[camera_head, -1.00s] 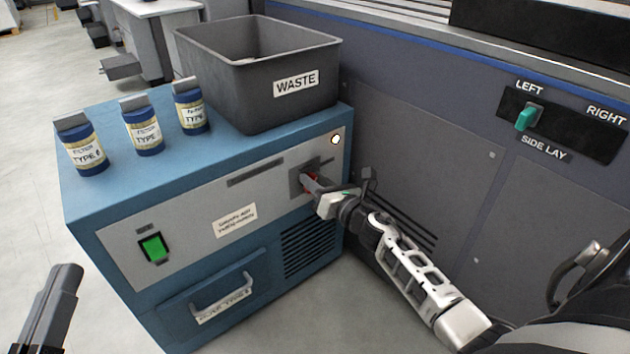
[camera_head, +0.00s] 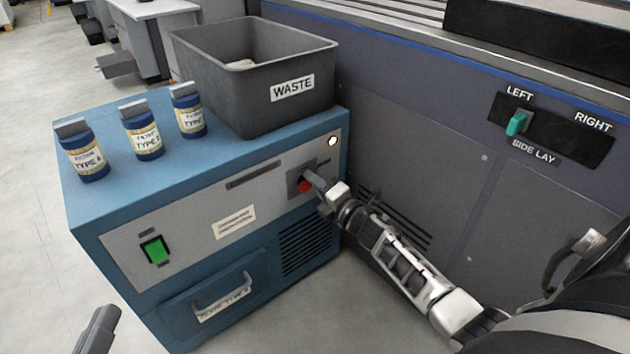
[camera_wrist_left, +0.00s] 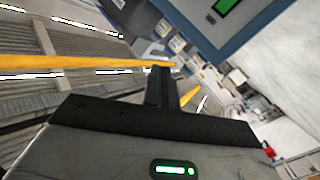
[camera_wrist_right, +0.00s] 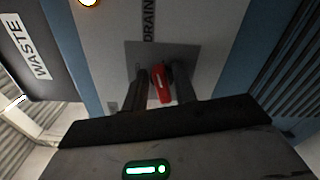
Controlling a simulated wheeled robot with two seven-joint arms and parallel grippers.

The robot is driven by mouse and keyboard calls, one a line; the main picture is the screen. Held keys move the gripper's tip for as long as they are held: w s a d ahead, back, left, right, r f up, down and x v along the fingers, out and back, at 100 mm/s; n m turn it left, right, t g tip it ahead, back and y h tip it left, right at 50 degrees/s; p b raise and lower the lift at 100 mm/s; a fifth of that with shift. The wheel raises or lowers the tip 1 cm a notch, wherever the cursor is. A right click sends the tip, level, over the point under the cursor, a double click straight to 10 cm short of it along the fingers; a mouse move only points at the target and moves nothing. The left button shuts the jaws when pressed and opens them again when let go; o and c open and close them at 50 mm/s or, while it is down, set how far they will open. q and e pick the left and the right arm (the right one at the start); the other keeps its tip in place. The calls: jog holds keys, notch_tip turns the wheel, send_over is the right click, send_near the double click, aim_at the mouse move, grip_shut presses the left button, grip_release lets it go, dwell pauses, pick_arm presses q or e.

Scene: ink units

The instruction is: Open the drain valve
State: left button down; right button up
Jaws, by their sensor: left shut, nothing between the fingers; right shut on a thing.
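The red drain valve handle (camera_head: 304,186) sits on a dark square plate on the grey front panel of the blue ink unit (camera_head: 205,160), near its right end. In the right wrist view the red handle (camera_wrist_right: 159,84) is between the fingers, below the DRAIN label (camera_wrist_right: 149,20). My right gripper (camera_head: 312,180) is shut on it and partly hides it in the head view. My left gripper (camera_head: 104,318) is at the lower left of the head view, away from the unit. Its closed, empty fingers show in the left wrist view (camera_wrist_left: 160,85).
A grey WASTE bin (camera_head: 255,90) and several blue filter bottles (camera_head: 143,132) stand on top of the unit. A green switch (camera_head: 155,249) and a drawer handle (camera_head: 222,292) are on its front. The machine wall (camera_head: 410,150) with a SIDE LAY lever (camera_head: 517,122) rises at right.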

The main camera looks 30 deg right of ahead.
pick_arm(q)
jog(key=shift+s+f+g+p, duration=0.3)
jog(key=shift+f+g+p, duration=0.1)
jog(key=shift+f, duration=0.15)
pick_arm(e)
jog(key=m, duration=0.3)
jog(key=shift+f, duration=0.25)
pick_arm(q)
jog(key=shift+f, duration=0.15)
jog(key=shift+d, duration=0.1)
pick_arm(e)
jog(key=shift+m, duration=0.3)
jog(key=o, duration=0.7)
pick_arm(q)
jog(key=shift+r, duration=0.2)
